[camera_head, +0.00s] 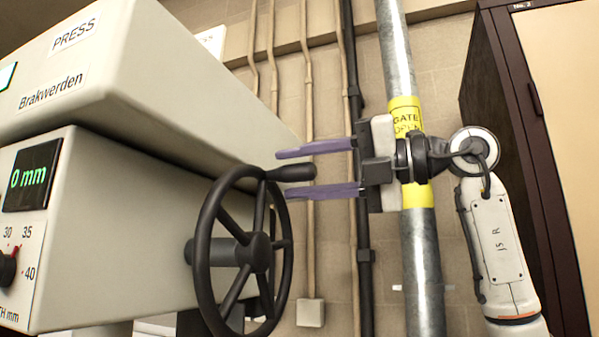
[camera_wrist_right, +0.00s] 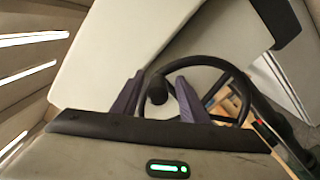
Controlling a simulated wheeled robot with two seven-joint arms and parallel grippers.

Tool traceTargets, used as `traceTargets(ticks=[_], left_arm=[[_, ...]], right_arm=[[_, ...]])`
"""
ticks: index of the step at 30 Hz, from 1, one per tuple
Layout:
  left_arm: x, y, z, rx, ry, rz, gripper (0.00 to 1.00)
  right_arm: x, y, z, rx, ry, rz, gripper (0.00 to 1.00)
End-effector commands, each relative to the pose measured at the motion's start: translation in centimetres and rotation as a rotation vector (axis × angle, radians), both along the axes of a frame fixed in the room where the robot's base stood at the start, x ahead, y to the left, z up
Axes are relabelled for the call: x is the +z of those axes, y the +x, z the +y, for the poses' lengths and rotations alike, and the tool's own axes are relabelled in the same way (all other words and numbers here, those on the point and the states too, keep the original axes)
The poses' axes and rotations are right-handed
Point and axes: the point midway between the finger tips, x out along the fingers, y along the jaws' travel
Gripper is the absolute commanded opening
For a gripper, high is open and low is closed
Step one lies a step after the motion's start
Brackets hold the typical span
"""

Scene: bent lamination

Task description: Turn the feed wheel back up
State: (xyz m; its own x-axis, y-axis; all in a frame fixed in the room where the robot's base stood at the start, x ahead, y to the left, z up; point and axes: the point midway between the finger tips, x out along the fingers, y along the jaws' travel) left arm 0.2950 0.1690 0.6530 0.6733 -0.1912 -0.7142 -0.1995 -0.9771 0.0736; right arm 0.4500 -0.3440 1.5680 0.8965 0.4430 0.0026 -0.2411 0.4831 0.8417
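The feed wheel (camera_head: 258,252) is a dark spoked handwheel on the side of the press. Its crank handle (camera_head: 292,172) sticks out to the right from the top of the rim. My right gripper (camera_head: 283,174) has its two purple fingers apart, one above and one below the handle, with a gap to each. In the right wrist view the gripper (camera_wrist_right: 160,78) shows the handle end (camera_wrist_right: 157,91) between the fingers and the wheel rim (camera_wrist_right: 225,68) behind. The display (camera_head: 30,176) on the press reads 0 mm. My left gripper is out of view.
The pale press body (camera_head: 110,240) with its overhanging upper part (camera_head: 130,80) stands left of the wheel. A metal pipe with a yellow gate label (camera_head: 405,108) runs upright behind my right gripper. A dark-framed cabinet (camera_head: 510,110) stands at the right.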

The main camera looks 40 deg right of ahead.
Motion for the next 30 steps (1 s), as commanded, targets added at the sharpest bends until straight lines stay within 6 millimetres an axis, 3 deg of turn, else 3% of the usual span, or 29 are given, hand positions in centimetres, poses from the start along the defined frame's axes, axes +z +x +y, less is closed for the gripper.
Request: traceTargets(ticks=[8,21,30], left_arm=[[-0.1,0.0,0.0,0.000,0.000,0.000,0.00],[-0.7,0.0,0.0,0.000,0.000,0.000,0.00],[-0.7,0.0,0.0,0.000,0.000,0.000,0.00]], right_arm=[[0.0,-0.6,-0.2,0.001,-0.003,-0.002,0.40],[0.0,-7.6,-3.7,0.000,0.000,-0.002,0.40],[0.0,-9.3,-4.6,0.001,-0.001,0.000,0.40]])
